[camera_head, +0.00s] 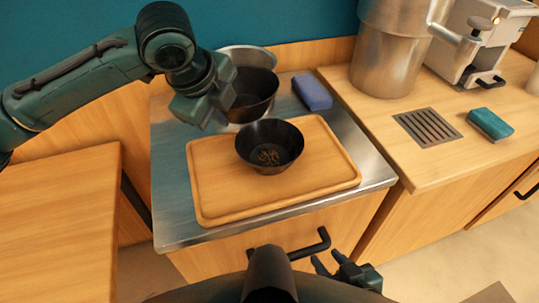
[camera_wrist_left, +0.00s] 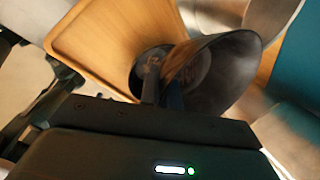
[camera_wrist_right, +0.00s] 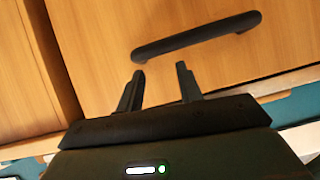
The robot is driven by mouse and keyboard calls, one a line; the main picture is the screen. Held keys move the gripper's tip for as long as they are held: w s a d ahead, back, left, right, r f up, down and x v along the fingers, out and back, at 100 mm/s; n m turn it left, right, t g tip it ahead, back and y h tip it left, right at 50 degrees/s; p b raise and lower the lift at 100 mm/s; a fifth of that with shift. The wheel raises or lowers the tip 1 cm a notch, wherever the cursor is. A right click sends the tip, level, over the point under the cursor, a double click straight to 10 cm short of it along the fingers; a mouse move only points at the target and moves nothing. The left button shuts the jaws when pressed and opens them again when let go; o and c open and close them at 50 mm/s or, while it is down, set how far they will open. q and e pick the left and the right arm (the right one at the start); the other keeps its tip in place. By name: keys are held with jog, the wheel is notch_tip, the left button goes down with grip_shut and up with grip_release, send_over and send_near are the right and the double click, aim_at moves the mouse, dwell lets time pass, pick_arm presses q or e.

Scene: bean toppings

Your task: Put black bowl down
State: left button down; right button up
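A black bowl (camera_head: 257,88) is tilted in my left gripper (camera_head: 226,100), above the back part of the metal worktop. In the left wrist view, my gripper (camera_wrist_left: 165,88) is shut on the wall of this bowl (camera_wrist_left: 232,75). A second black bowl (camera_head: 270,133) stands upright on the wooden tray (camera_head: 215,195), with some dark contents at its bottom. It is partly hidden behind the held bowl in the left wrist view (camera_wrist_left: 140,78). My right gripper (camera_wrist_right: 160,80) is open and empty, low in front of the cabinet.
A silver bowl (camera_head: 247,56) stands behind the held bowl. A blue-purple block (camera_head: 312,92) lies at the worktop's back right. The right counter holds a metal container (camera_head: 385,55), a machine (camera_head: 475,40), a drain grate (camera_head: 427,127) and a teal sponge (camera_head: 490,124). A black handle (camera_wrist_right: 197,37) juts from the cabinet.

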pick_arm(q)
jog(key=r+m, duration=0.1)
jog(key=m, duration=0.1)
jog(key=d+r+m+g+h, duration=0.1)
jog(key=m, duration=0.1)
jog(key=w+d+r+m, duration=0.1)
jog(key=m, duration=0.1)
jog(key=shift+d+r+g+h, duration=0.2)
jog(key=shift+g+h, duration=0.1)
jog(key=shift+h, duration=0.1)
jog(key=shift+w+d+r+m+g+p, duration=0.15)
jog(key=shift+r+m+g, duration=0.1)
jog(key=shift+m, duration=0.25)
jog(key=shift+d+r+m+g+p, duration=0.15)
jog(key=shift+r+m, duration=0.1)
jog(key=shift+m, duration=0.25)
jog(key=shift+f+h, duration=0.1)
jog(key=shift+h, duration=0.2)
send_over(242, 134)
jog(key=s, duration=0.4)
jog(key=shift+m, duration=0.3)
jog(key=f, duration=0.9)
jog(key=shift+s+d, duration=0.15)
jog(key=shift+d, duration=0.1)
jog(key=shift+f, duration=0.25)
jog(key=shift+f, duration=0.15)
jog(key=shift+f, duration=0.45)
jog(key=c, duration=1.6)
grip_release()
